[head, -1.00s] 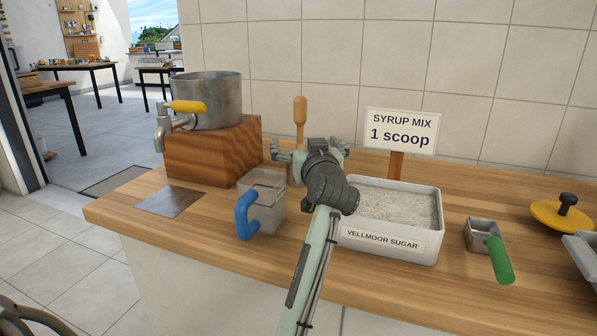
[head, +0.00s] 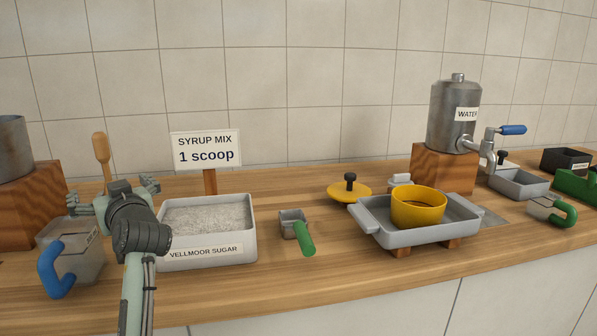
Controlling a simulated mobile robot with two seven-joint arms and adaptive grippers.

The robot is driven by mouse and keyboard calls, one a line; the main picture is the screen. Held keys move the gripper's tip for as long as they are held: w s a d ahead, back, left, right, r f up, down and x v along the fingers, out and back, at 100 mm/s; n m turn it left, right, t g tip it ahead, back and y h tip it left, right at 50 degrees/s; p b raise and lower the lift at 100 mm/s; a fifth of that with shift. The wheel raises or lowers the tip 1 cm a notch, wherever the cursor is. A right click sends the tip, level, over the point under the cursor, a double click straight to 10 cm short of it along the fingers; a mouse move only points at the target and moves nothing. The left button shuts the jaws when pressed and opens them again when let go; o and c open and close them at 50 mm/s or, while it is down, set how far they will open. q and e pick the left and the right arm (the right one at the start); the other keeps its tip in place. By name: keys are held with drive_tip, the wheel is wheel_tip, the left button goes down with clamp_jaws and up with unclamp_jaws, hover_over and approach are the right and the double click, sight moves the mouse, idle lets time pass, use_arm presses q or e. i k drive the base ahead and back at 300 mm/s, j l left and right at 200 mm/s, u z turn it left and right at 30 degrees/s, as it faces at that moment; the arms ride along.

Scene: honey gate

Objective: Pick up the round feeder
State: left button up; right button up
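A round yellow bowl-like vessel (head: 418,208), which appears to be the round feeder, sits upright in a grey tray (head: 376,230) right of centre in the head view. A round yellow disc with a black knob (head: 349,190) lies on the counter to its left. My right gripper is not in view.
Grey and green containers are at right. The counter in front is clear.

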sight(412, 206)
drive_tip(key=k+l, duration=0.65)
drive_tip(key=k, duration=0.1)
